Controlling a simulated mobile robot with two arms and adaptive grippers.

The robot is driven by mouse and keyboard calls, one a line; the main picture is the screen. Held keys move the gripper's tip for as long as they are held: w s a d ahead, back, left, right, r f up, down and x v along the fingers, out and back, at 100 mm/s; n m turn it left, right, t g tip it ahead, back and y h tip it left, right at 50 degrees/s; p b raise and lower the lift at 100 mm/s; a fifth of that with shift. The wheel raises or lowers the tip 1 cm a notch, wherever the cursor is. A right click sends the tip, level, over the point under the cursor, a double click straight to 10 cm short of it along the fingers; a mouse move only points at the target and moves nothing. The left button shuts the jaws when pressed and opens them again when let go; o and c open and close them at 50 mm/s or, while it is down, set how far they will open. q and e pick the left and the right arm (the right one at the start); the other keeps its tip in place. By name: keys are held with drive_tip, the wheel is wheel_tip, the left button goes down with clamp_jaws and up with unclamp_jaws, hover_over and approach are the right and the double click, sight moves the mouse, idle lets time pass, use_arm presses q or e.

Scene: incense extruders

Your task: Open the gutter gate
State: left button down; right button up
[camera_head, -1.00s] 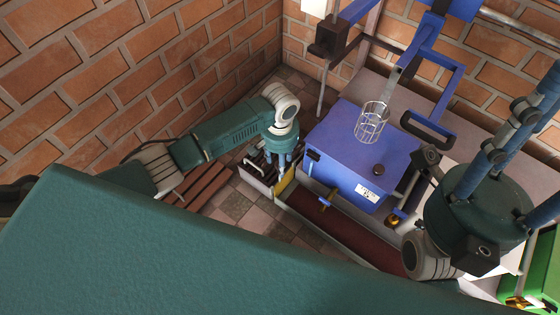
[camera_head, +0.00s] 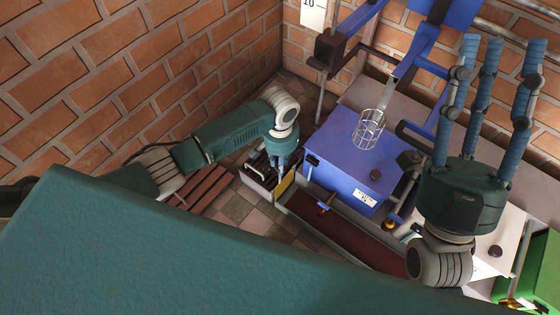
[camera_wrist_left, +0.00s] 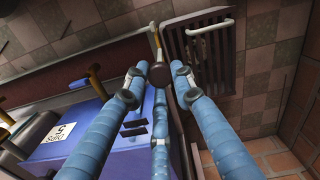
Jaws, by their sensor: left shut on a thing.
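The gutter gate (camera_head: 285,184) is a small yellow upright plate at the left end of a long gutter (camera_head: 335,231) with a dark red bed. My left gripper (camera_head: 282,170) reaches down at the gate's top, its blue fingers shut on it. In the left wrist view the fingers (camera_wrist_left: 158,82) close around a dark round part, with a thin yellow edge (camera_wrist_left: 153,38) beyond. The fingers hide much of the gate. My right gripper (camera_head: 496,50) is empty, its three blue fingers spread upward, well away from the gate.
A blue machine (camera_head: 350,165) with a wire cage (camera_head: 370,130) stands close behind the gutter. A slatted dark grate (camera_wrist_left: 205,50) lies beside the gate. Brick walls (camera_head: 120,80) enclose the left and back. A green machine (camera_head: 540,270) is at the far right.

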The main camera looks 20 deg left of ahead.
use_arm(q)
wheel_tip(320, 180, up, 2)
drive_tip(key=shift+r+p, duration=0.25)
drive_tip(key=shift+p, duration=1)
use_arm(e)
drive_tip(key=w+f+g+h, duration=0.1)
drive_tip(key=w+f+g, duration=0.4)
drive_tip(key=w+f, duration=0.1)
drive_tip(key=shift+w+a+f+h, duration=0.35)
drive_tip(key=shift+w+a+h, duration=0.05)
drive_tip(key=shift+w+a, duration=0.1)
use_arm(q)
drive_tip(key=c, duration=1.4)
unclamp_jaws()
drive_tip(key=shift+f, duration=0.1)
drive_tip(key=shift+c, duration=0.2)
wheel_tip(320, 180, up, 12)
